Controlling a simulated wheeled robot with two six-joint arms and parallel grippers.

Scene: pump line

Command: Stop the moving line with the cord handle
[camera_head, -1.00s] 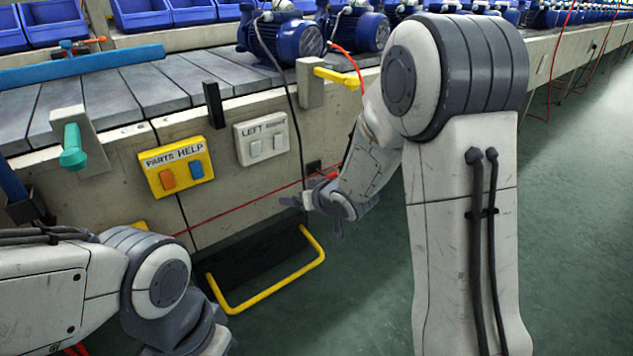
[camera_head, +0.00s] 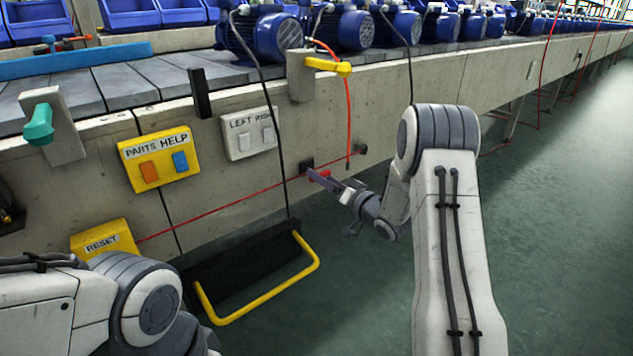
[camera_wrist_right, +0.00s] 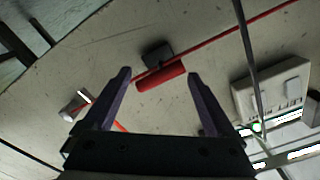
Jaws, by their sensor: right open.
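A red cord (camera_head: 225,205) runs along the front of the concrete line wall. Its short red cord handle (camera_head: 319,175) sits by a small black block, and it also shows in the right wrist view (camera_wrist_right: 161,78). My right gripper (camera_head: 330,190) is at the handle in the head view. In the right wrist view its two purple fingers (camera_wrist_right: 158,76) are open, with the handle appearing between and just beyond their tips. I cannot tell whether they touch it. Blue motors (camera_head: 263,35) stand on the line. My left arm shows at lower left, its gripper out of view.
A yellow PARTS HELP box (camera_head: 160,158), a white LEFT switch box (camera_head: 250,133) and a yellow RESET box (camera_head: 104,241) are on or near the wall. A yellow lever (camera_head: 327,66) and a teal handle (camera_head: 39,125) jut out. A yellow-barred pedal (camera_head: 262,296) is low down. Floor at right is clear.

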